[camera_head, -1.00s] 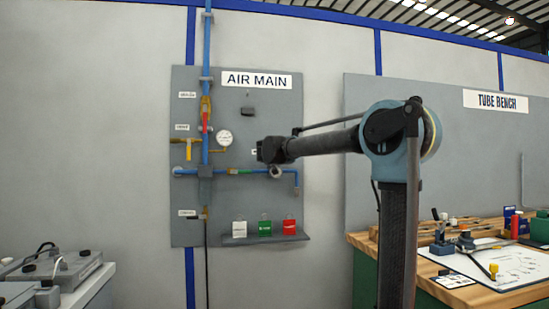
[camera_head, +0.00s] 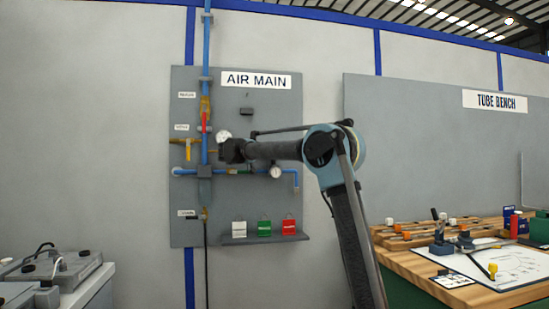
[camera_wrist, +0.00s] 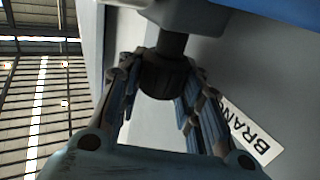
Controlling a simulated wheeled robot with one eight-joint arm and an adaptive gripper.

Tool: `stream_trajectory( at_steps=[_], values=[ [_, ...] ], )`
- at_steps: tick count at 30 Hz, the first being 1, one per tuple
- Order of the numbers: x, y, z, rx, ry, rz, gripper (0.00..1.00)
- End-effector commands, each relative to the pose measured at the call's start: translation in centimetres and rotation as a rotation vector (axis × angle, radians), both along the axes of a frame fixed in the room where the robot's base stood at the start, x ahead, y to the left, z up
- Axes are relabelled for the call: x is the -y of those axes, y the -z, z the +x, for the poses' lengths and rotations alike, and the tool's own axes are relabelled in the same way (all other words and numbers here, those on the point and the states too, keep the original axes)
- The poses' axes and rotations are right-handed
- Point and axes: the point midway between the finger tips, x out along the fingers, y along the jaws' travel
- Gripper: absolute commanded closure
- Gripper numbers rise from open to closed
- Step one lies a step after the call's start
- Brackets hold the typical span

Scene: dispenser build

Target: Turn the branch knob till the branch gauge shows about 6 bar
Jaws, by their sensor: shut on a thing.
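My gripper (camera_head: 230,150) is at the AIR MAIN board, in front of the blue branch pipe (camera_head: 255,171). In the wrist view its fingers (camera_wrist: 163,82) are on both sides of a dark, round branch knob (camera_wrist: 164,70) and shut on it. The knob hangs from a short dark stem under a grey body. A label beginning "BRAN" (camera_wrist: 247,131) shows beside the right finger. In the head view the knob is hidden behind my gripper. The small white branch gauge (camera_head: 275,172) is in view right of my gripper; its needle is too small to read.
Another gauge (camera_head: 223,136) is just above my gripper, partly covered. White, green and red tags stand on a shelf (camera_head: 265,238) below. The tube bench (camera_head: 430,275) is at the right.

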Motion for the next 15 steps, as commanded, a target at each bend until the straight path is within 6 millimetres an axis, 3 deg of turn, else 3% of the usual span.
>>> stream_trajectory(
  at_steps=[15],
  values=[
    [-0.25, -0.05, 0.05, 0.002, 0.055, -0.001, 0.92]
  ],
)
